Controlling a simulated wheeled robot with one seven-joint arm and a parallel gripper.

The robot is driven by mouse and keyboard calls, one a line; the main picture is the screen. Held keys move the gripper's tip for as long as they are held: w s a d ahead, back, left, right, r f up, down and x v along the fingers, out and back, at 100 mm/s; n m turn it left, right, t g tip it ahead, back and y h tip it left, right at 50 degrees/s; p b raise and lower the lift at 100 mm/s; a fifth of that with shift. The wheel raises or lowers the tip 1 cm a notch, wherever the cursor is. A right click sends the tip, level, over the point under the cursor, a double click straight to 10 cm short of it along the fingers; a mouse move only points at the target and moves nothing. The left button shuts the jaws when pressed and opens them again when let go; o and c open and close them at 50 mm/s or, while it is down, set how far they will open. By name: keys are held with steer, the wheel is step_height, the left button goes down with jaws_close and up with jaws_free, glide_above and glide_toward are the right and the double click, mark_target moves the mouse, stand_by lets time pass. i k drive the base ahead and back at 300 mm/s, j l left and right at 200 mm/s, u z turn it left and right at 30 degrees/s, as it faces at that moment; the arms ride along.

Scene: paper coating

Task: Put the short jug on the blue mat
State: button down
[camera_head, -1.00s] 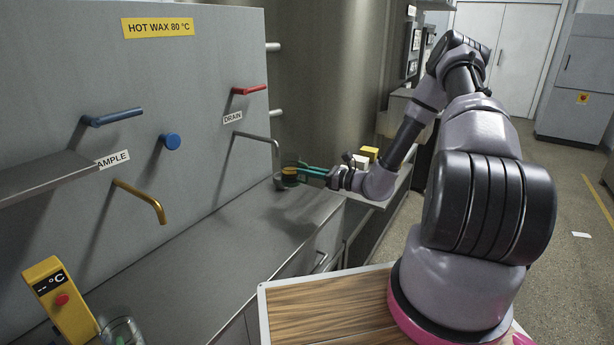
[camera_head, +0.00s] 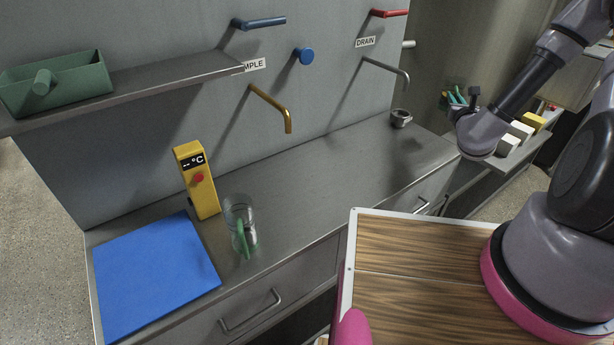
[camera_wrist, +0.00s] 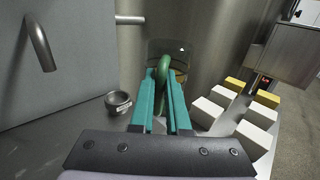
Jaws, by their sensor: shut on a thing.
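My gripper (camera_head: 459,98) is at the right of the head view, above the far end of the counter. In the wrist view its teal fingers (camera_wrist: 162,76) are shut on the green handle of a glass jug (camera_wrist: 187,62), which looks like the short one. This jug has an amber band low down and is held off the counter; it is small and partly hidden in the head view (camera_head: 444,99). The blue mat (camera_head: 155,270) lies bare on the counter's near left end, far from my gripper.
A second glass jug (camera_head: 240,222) with a green handle stands right of the mat, beside a yellow thermometer unit (camera_head: 197,180). A metal cup (camera_head: 401,118) stands under the drain spout. A brass spout (camera_head: 272,104) and a shelf (camera_head: 150,82) with a green tray (camera_head: 58,88) overhang the counter.

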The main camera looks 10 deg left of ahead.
mark_target(152, 272)
steer(key=k+j, duration=0.15)
steer(key=k, duration=0.2)
steer(key=k+j, duration=0.15)
steer(key=k, duration=0.25)
steer(key=k+j, duration=0.2)
steer(key=k, duration=0.15)
steer(key=k+j+u, duration=0.15)
steer(key=u, duration=0.2)
steer(key=k+j+u, duration=0.5)
steer(key=u, duration=0.25)
steer(key=k+u, duration=0.1)
steer(key=u, duration=0.25)
